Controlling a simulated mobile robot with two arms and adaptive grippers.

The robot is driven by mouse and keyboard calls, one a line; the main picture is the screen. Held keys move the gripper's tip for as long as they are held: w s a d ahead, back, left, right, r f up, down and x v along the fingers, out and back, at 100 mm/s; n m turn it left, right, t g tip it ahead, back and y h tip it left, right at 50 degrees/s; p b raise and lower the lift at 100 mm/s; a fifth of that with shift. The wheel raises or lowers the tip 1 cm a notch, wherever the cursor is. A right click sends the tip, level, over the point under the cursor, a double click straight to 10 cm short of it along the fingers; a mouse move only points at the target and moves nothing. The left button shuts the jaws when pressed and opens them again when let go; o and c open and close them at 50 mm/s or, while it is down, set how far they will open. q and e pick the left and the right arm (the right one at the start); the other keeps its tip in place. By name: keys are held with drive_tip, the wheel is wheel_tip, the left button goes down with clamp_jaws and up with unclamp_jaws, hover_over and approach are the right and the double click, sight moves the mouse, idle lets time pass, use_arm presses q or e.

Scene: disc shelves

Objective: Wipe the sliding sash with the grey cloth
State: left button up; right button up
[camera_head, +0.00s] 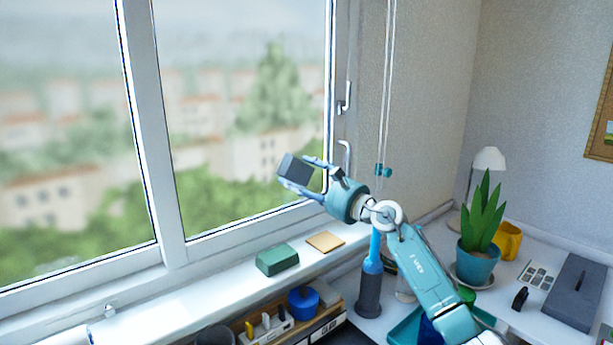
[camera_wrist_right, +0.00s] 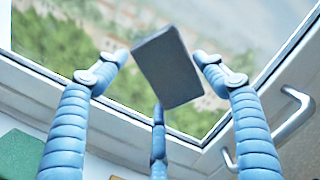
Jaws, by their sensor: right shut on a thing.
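My right gripper (camera_head: 308,178) is shut on the grey cloth (camera_head: 293,168), a dark grey folded block, and holds it up in front of the right window pane's lower right part. In the right wrist view the cloth (camera_wrist_right: 167,67) sits between the blue fingertips (camera_wrist_right: 163,65), with the glass behind it. I cannot tell whether the cloth touches the glass. The sliding sash (camera_head: 172,220) has a white frame and a large pane; its right stile and handles are right of the gripper. My left gripper is not in view.
A green block (camera_head: 277,260) and a tan square (camera_head: 325,242) lie on the white sill below. A spray bottle (camera_head: 370,280), a potted plant (camera_head: 480,255), a yellow mug (camera_head: 508,240) and a dark grey box (camera_head: 577,292) stand on the desk. A blind cord (camera_head: 387,90) hangs beside the window.

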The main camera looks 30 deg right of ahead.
drive_tip(key=shift+a+r+p, duration=0.1)
drive_tip(key=shift+a+p, duration=0.45)
drive_tip(key=shift+a, duration=0.05)
drive_tip(key=shift+s+a+p, duration=0.15)
drive_tip(key=shift+a+p, duration=0.45)
drive_tip(key=shift+a, duration=0.15)
drive_tip(key=shift+s+a+p, duration=0.15)
drive_tip(key=shift+a+p, duration=0.95)
drive_tip(key=shift+s+a+p, duration=0.2)
drive_tip(key=shift+a+p, duration=0.7)
drive_tip(key=shift+a, duration=0.15)
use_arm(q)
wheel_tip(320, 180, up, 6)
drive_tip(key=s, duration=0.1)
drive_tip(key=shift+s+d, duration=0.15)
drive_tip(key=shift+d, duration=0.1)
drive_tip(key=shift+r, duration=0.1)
